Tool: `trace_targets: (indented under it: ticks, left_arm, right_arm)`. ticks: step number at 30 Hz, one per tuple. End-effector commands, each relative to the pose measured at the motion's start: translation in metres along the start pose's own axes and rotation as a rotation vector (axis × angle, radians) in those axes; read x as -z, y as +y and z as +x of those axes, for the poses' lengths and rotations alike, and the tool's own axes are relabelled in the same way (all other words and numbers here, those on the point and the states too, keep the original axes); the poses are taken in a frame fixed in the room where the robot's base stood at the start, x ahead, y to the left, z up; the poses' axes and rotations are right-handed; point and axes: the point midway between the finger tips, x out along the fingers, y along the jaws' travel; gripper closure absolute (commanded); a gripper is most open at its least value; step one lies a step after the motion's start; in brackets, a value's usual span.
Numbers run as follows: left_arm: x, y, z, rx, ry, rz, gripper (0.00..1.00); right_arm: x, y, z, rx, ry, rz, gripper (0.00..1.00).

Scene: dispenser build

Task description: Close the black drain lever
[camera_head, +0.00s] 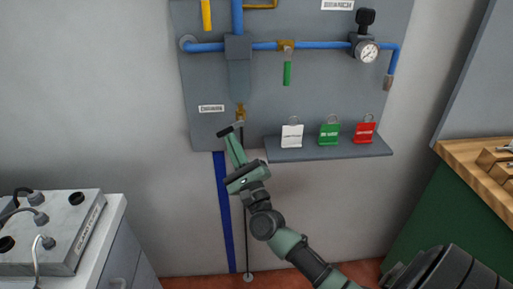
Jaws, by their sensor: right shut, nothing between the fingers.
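The drain valve (240,112) is a small brass fitting at the bottom of the grey vertical filter body on the wall panel. A short dark bar (224,131), apparently the black drain lever, shows just below it and points left and slightly down. My right gripper (232,140) reaches up from the lower right, and its tips are at or very near this bar. It is shut with nothing held. The tips cover part of the area, so I cannot tell whether they touch the lever. My left gripper is not in view.
A shelf (330,153) with white, green and red tags stands right of my gripper. A green-handled valve (287,72) hangs above. A thin dark line runs down to the floor. A grey box (50,232) on a cabinet is at left, a wooden-topped bench (470,155) at right.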

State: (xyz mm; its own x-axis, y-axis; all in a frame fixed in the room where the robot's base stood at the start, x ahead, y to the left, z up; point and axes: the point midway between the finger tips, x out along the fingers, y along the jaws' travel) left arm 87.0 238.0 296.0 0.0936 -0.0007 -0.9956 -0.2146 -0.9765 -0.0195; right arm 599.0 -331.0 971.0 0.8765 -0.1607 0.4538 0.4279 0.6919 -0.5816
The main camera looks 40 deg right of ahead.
Motion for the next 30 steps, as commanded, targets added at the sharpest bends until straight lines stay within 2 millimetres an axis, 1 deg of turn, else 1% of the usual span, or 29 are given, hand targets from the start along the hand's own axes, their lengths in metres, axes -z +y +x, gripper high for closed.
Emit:
trace_targets:
  ticks: [6, 12, 30]
  left_arm:
    - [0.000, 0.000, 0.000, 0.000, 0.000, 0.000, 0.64]
    - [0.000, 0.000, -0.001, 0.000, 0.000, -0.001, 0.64]
    - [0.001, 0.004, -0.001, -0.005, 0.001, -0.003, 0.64]
  right_arm:
    - [-0.011, 0.004, 0.007, -0.002, -0.003, 0.001, 1.00]
    - [-0.017, 0.005, 0.011, -0.004, -0.002, 0.001, 1.00]
    - [-0.024, 0.006, 0.015, -0.005, -0.004, -0.001, 1.00]
